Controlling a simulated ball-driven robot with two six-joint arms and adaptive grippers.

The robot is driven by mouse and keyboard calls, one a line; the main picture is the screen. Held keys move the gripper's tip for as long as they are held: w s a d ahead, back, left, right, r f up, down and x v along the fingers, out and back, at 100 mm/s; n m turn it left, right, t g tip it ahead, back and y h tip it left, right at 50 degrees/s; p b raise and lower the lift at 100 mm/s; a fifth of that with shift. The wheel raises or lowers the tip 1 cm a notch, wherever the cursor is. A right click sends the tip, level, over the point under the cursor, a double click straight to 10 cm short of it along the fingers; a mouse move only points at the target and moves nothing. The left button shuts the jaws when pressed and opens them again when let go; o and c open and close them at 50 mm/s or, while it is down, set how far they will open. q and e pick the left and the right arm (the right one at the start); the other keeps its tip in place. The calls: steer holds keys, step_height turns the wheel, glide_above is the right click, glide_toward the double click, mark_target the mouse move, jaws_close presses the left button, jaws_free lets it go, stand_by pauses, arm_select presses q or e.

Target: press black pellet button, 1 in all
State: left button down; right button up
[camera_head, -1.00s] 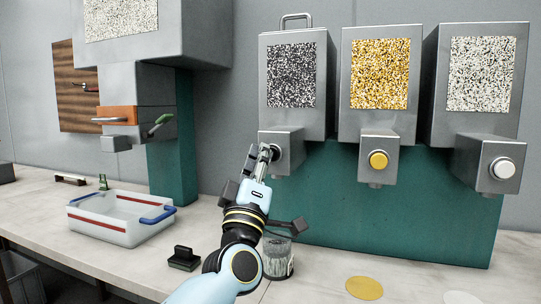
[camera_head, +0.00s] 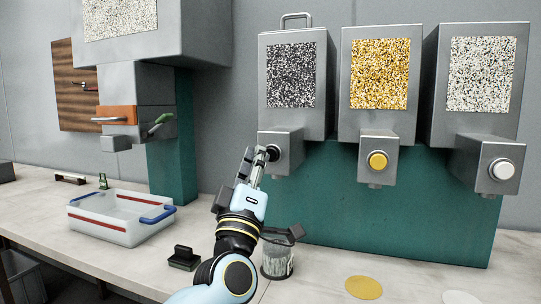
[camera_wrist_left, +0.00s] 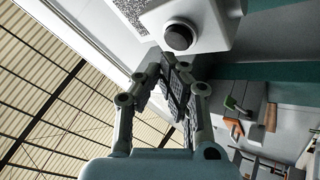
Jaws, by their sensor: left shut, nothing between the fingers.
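The black pellet button (camera_head: 272,153) is a round dark knob on the front of the grey dispenser (camera_head: 296,37) with the black-and-white speckled window. My right gripper is not in view.
A clear jar (camera_head: 277,262) with speckled contents stands beside my left arm. Yellow (camera_head: 378,160) and white (camera_head: 502,169) buttons are on the dispensers to the right.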

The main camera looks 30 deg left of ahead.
arm_select(q)
steer(key=s, duration=0.2)
steer(key=s+d, duration=0.1)
steer(key=s, duration=0.1)
steer(key=shift+s+p, duration=0.3)
steer(key=shift+s, duration=0.05)
stand_by(0.6)
